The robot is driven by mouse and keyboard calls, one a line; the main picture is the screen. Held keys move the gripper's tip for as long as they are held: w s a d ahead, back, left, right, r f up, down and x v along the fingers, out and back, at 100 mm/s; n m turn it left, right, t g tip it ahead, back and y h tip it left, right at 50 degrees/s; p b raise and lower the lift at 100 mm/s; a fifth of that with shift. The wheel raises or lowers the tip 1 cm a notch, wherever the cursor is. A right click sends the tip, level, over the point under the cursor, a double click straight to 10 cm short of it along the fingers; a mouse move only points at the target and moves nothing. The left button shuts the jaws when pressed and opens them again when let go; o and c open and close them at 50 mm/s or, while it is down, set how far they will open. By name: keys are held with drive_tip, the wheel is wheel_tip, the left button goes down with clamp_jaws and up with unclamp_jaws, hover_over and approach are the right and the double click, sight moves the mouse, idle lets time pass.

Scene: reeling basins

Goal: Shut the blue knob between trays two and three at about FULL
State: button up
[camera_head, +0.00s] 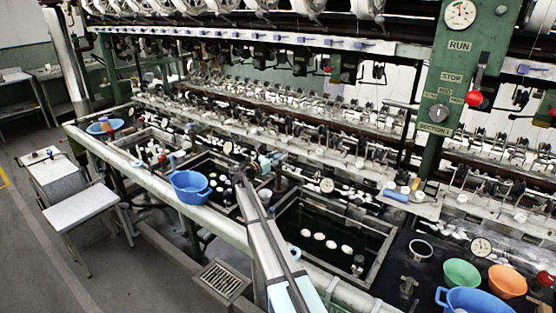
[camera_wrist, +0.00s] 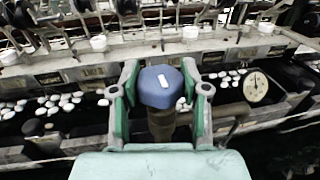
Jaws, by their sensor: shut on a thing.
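The blue knob (camera_wrist: 160,91) is in the middle of the wrist view, on a brown upright valve stem. A short white mark on its top lies nearly left to right in that view. My gripper (camera_wrist: 160,77) is shut on the knob, with one green-lined finger on each side. In the head view my gripper (camera_head: 254,168) is at the divider between two dark water trays with white cocoons, the left tray (camera_head: 197,196) and the right tray (camera_head: 352,277). The knob is mostly hidden there by my gripper. I see no readable FULL label.
A round dial gauge (camera_wrist: 256,86) stands right of the knob, on the tray side. A blue basin (camera_head: 190,187) sits on the front rail at left. Green (camera_head: 462,273) and orange (camera_head: 507,281) bowls stand at right. Reeling machinery fills the back.

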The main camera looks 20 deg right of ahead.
drive_tip(key=shift+w+m+g+h, duration=0.15)
drive_tip(key=shift+m+g+h, duration=0.15)
drive_tip(key=shift+m+g, duration=0.3)
drive_tip(key=shift+g, duration=0.3)
drive_tip(key=o, duration=1.2)
drive_tip(key=shift+c, duration=0.2)
drive_tip(key=v, duration=1.2)
